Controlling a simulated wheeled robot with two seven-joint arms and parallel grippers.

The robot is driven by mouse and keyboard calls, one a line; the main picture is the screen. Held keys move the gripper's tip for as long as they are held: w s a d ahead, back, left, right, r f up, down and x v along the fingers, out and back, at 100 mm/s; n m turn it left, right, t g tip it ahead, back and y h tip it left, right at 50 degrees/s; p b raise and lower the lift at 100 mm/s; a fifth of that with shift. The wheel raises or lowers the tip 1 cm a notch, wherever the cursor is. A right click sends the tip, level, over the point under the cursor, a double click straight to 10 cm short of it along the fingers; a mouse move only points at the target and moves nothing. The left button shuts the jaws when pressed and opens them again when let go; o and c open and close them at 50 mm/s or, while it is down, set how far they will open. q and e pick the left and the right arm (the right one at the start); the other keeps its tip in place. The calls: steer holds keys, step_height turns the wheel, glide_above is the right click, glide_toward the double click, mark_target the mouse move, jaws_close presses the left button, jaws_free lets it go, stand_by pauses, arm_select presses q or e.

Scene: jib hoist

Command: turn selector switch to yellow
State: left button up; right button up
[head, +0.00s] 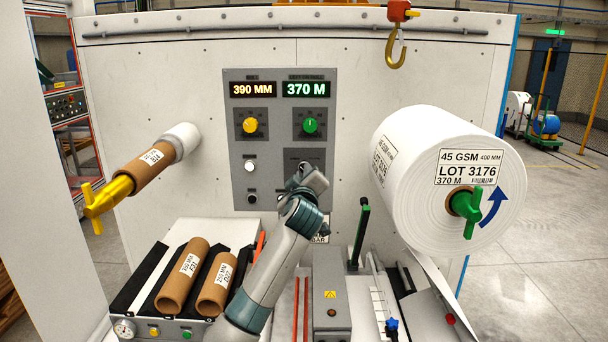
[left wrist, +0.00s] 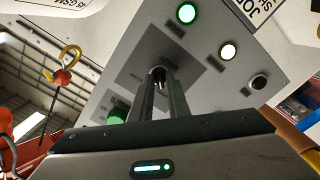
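The grey control panel (head: 233,142) is on the white machine wall. In the left wrist view its darker plate (left wrist: 190,70) lies behind my left gripper's fingertips (left wrist: 158,76). A small dark part with a light spot sits at those tips, probably the selector switch; its setting is hidden. The two fingers are close together with a narrow gap; I cannot tell whether they grip it. In the head view my left gripper (head: 310,178) is just below the green dial (head: 310,125) and hides the plate's lower part. A yellow dial (head: 250,125) is to its left. My right gripper is not in view.
A white button (head: 250,167) and a black one (head: 252,198) are left of my gripper. The wrist view shows a lit green button (left wrist: 187,13) and a white one (left wrist: 228,51). A large roll (head: 420,165) stands right, a hook (head: 396,52) hangs above, and cardboard cores (head: 183,275) lie below.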

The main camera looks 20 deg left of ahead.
arm_select(q)
jaws_close()
steer(key=shift+m, duration=0.3)
steer(key=m, duration=1.7)
steer(key=shift+m, duration=0.3)
steer(key=shift+o, duration=2.4)
jaws_free()
